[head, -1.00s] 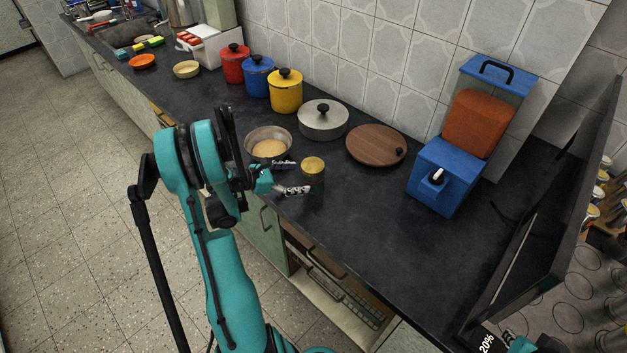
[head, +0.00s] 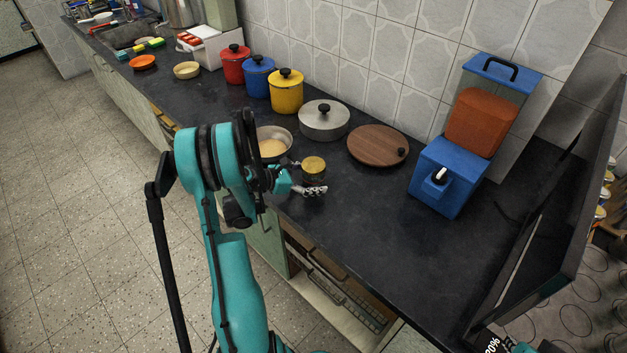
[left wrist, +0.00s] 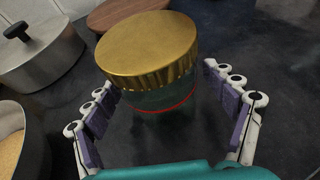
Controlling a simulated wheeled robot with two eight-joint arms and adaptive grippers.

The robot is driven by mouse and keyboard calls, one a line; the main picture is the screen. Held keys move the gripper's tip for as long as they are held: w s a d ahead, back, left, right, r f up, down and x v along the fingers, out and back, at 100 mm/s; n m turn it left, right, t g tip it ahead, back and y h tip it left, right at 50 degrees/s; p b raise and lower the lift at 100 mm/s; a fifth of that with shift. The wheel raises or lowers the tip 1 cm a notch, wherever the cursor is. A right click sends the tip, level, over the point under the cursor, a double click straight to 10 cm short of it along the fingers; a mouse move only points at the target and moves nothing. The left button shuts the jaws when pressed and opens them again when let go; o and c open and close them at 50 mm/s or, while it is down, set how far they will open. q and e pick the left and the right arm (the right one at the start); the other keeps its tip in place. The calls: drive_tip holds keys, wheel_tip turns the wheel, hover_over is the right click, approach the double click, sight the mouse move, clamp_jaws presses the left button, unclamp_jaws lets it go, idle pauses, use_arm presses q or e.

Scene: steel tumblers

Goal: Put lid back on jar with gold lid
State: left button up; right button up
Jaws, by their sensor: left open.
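A jar with a gold lid (head: 313,168) stands near the front edge of the dark counter. In the left wrist view its ribbed gold lid (left wrist: 148,48) sits on top of the jar, and the clear body (left wrist: 165,98) with a red line shows below. My left gripper (head: 303,178) is open at the jar's near side. In the left wrist view its finger pads (left wrist: 162,92) stand apart to the left and right of the jar, with gaps visible. The jar's lower part is hard to make out.
A steel pan (head: 286,131) stands left of the jar, partly hidden by my arm. Behind are a grey lidded pot (head: 323,122) and a round wooden board or lid (head: 372,148). A blue dispenser (head: 447,182) is further right. Counter between jar and dispenser is clear.

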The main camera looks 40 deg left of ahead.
sight(314, 168)
use_arm(q)
drive_tip(key=c, duration=1.6)
wheel_tip(314, 168, up, 4)
drive_tip(key=shift+r+p, duration=0.2)
drive_tip(key=shift+p, duration=0.95)
drive_tip(key=s+d+r+p, duration=0.3)
drive_tip(key=d+r, duration=0.3)
drive_tip(key=d, duration=0.5)
drive_tip(key=shift+s+r, duration=0.25)
drive_tip(key=shift+r, duration=0.05)
